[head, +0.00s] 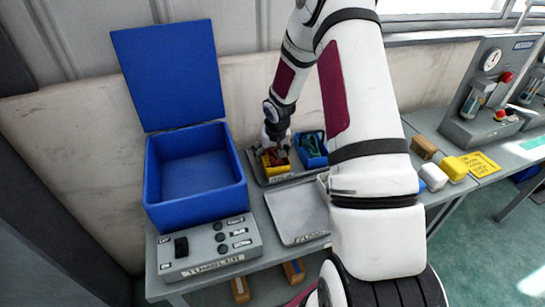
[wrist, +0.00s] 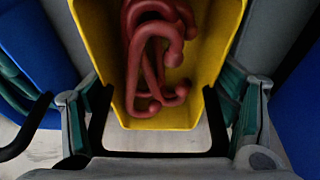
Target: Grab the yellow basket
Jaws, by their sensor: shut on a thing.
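The yellow basket (head: 268,168) sits on a grey tray at the back of the bench in the head view. It holds several red hook-shaped parts (wrist: 155,45). In the wrist view the yellow basket (wrist: 150,123) fills the space between the two fingers of my gripper (wrist: 158,112), one finger against each side. My gripper is shut on the basket and shows above it in the head view (head: 275,142). The basket's underside is hidden, so I cannot tell whether it rests on the tray or is slightly lifted.
A blue basket (head: 315,160) with dark green parts stands close on the right. A large open blue bin (head: 150,195) with a raised lid stands left, behind a grey control box (head: 205,250). A flat grey plate (head: 298,213) lies in front. The wall is close behind.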

